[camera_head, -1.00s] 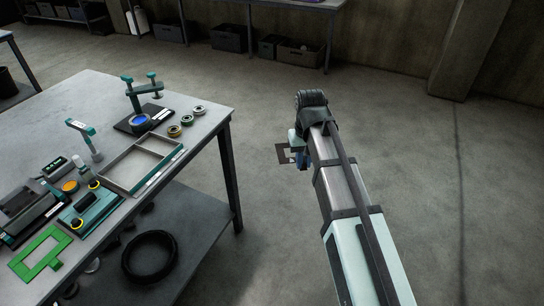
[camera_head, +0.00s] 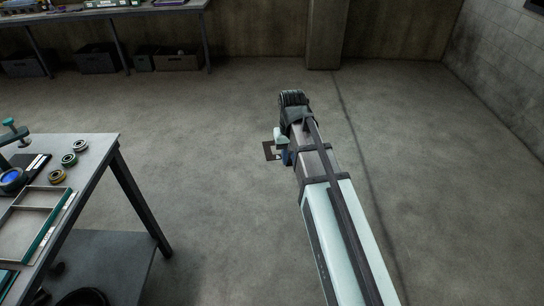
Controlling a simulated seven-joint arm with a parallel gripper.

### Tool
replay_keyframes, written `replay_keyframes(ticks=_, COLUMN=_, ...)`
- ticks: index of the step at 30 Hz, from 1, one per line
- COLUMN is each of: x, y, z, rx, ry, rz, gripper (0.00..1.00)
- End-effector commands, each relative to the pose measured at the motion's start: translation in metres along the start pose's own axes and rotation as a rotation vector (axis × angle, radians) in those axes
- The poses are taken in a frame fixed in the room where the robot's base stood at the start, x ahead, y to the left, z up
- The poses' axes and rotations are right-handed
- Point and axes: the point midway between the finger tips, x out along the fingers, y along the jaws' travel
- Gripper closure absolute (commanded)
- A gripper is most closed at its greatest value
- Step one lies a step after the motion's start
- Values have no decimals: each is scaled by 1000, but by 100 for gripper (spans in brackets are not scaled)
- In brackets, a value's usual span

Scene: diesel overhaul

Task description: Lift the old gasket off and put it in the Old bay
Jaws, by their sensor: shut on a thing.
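My gripper (camera_head: 281,153) is at the far end of my arm, over open floor to the right of the workbench. It is shut on a thin dark square gasket (camera_head: 269,151), which sticks out to the left of the jaws. My arm hides part of the gasket and most of the fingers. A two-part tray (camera_head: 62,213) lies on the bench at the lower left, cut off by the picture's edge. I cannot read any bay label from here.
The workbench (camera_head: 104,146) stands at the left, with several small rings (camera_head: 69,159) and a teal clamp stand (camera_head: 14,135) on it. A dark ring (camera_head: 82,298) lies on its lower shelf. A long table (camera_head: 95,12) with boxes below stands at the back. The floor between is clear.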

Motion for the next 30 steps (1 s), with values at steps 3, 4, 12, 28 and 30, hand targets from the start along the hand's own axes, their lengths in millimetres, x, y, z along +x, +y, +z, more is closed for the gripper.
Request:
replay_keyframes(ticks=3, x=2, y=14, z=2, rx=23, ry=0, rz=0, gripper=100)
replay_keyframes(ticks=4, x=2, y=18, z=2, rx=28, ry=0, rz=0, gripper=100)
replay_keyframes(ticks=12, x=4, y=34, z=3, rx=55, ry=0, rz=0, gripper=100)
replay_keyframes(ticks=28, x=-1, y=-36, z=-6, rx=-57, ry=0, rz=0, gripper=100)
replay_keyframes(ticks=30, x=-3, y=-53, z=-8, rx=-84, ry=0, rz=0, gripper=100)
